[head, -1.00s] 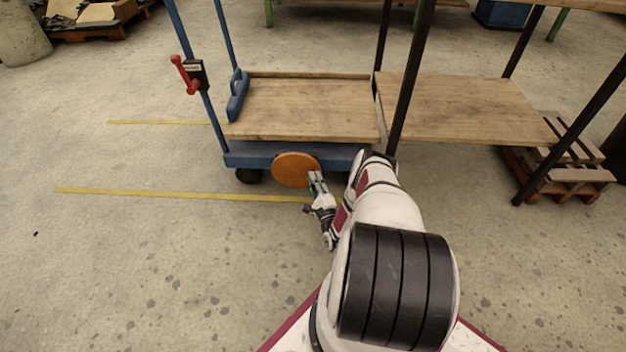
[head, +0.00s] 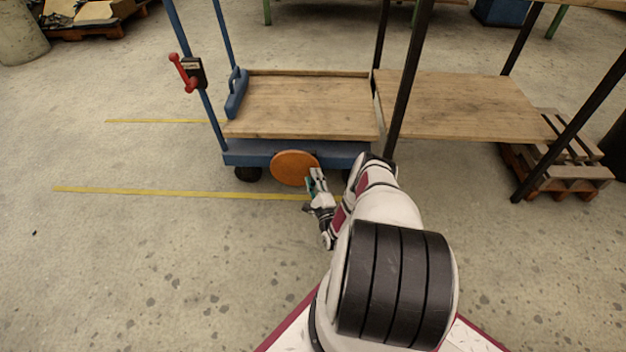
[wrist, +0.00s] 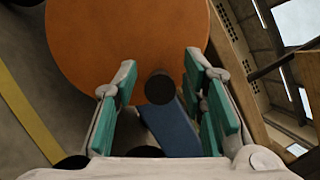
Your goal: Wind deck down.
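The wooden deck (head: 300,108) lies level on a blue trolley (head: 240,156). An orange round handwheel (head: 294,168) is on the trolley's near side, and it fills the top of the wrist view (wrist: 110,45). A dark round knob (wrist: 159,87) stands out near the wheel's lower edge in the wrist view. My gripper (head: 314,178) is at the wheel's lower right. In the wrist view my gripper (wrist: 160,66) is open, with its green-padded fingers on either side of the knob. I see gaps between the knob and both fingers.
A wooden table (head: 455,105) with black posts adjoins the deck's right side. A red lever (head: 184,74) sits on the trolley's left post, and a blue bar (head: 236,95) stands at the deck's left end. A pallet (head: 560,165) lies at right. The floor at left is clear.

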